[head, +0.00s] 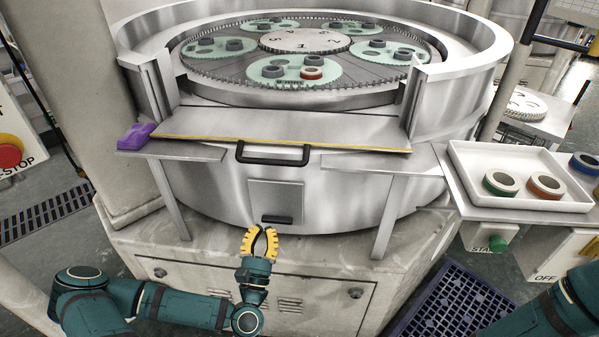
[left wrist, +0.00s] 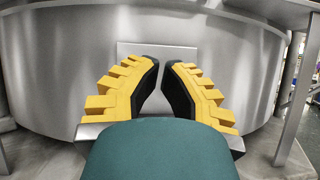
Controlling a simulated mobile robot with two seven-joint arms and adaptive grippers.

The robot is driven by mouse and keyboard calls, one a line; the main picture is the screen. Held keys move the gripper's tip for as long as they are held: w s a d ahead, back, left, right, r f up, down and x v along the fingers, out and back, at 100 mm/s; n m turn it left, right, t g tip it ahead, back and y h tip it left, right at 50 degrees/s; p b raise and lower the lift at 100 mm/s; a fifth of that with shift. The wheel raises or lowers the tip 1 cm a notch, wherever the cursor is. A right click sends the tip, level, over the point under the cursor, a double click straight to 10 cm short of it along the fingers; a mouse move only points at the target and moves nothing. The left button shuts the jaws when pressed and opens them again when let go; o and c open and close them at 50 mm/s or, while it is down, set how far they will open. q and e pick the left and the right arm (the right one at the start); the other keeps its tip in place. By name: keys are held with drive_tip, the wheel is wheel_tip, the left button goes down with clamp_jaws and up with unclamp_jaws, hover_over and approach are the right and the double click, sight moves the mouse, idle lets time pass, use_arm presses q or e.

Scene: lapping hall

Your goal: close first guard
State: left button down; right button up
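The guard (head: 190,124), a flat metal panel with a yellow strip along its front edge, lies folded down across the front opening of the round lapping machine. A black bar handle (head: 273,160) hangs at its front edge. My left gripper (head: 261,231), with yellow fingers and black pads, is below that handle, apart from it. It is in front of the drum wall, just under a small square plate (head: 275,196) with a black pull. In the left wrist view the plate also shows (left wrist: 157,49) behind the parted, empty fingers. My right gripper is out of view.
Flat metal ledges (head: 385,164) on legs flank the guard. A purple block (head: 136,136) sits on the left ledge. A white tray (head: 470,160) with rings stands at the right, above a green start button (head: 497,244). A blue crate (head: 447,305) is on the floor.

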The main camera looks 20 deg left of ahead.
use_arm(q)
drive_tip(key=w+a+r, duration=0.1)
drive_tip(key=w+r, duration=0.1)
drive_tip(key=w+a+r+n+y, duration=0.1)
drive_tip(key=w+r, duration=0.1)
drive_tip(key=w, duration=0.1)
drive_tip(key=w+a+r+n, duration=0.1)
drive_tip(key=w+r, duration=0.1)
drive_tip(key=shift+w+a+r+y+p, duration=0.2)
drive_tip(key=shift+w+a+y+p, duration=0.15)
drive_tip(key=shift+a+y, duration=0.05)
drive_tip(key=shift+w+r, duration=0.2)
drive_tip(key=shift+r, duration=0.95)
drive_tip(key=shift+w+a+r, duration=0.1)
drive_tip(key=shift+w+r, duration=0.05)
drive_tip(key=shift+r, duration=0.55)
drive_tip(key=shift+p, duration=0.3)
